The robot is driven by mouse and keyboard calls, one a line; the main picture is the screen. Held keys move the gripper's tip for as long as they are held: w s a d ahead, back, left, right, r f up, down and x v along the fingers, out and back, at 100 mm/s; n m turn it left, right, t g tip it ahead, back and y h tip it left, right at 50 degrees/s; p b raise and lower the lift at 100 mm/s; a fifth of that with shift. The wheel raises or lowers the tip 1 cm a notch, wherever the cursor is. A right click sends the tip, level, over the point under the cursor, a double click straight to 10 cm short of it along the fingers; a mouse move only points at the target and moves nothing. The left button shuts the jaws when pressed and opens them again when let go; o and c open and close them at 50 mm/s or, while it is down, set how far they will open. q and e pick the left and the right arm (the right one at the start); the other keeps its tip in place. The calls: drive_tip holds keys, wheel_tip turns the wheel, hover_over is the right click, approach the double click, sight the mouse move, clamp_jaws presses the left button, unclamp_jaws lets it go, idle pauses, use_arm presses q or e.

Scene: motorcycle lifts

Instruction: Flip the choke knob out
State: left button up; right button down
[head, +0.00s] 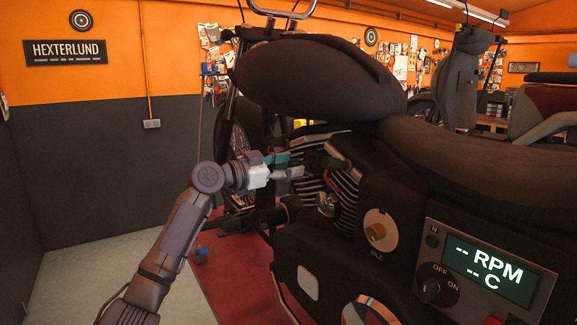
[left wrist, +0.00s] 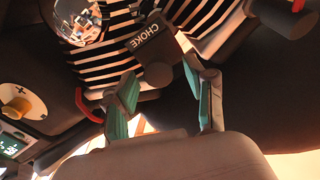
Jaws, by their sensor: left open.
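The choke knob (left wrist: 158,74) is a dark round knob in the left wrist view, just below a black plate lettered CHOKE (left wrist: 150,38) in front of the engine's cooling fins. My left gripper (left wrist: 160,82) is open, with one teal-padded finger on each side of the knob in that picture. I cannot tell whether either finger touches it. In the head view my left gripper (head: 285,166) reaches from the left to the finned engine (head: 345,185), below the tank. The knob is hard to make out there. My right gripper is not in view.
An idle dial (head: 380,230) and a control panel (head: 485,262) with an OFF/ON switch and RPM display sit right of the engine. A red part (left wrist: 88,105) is left of the fingers. The tank (head: 315,75) overhangs the engine. Open floor lies left of the motorcycle.

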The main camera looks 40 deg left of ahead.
use_arm(q)
drive_tip(key=v, duration=1.2)
idle(0.3)
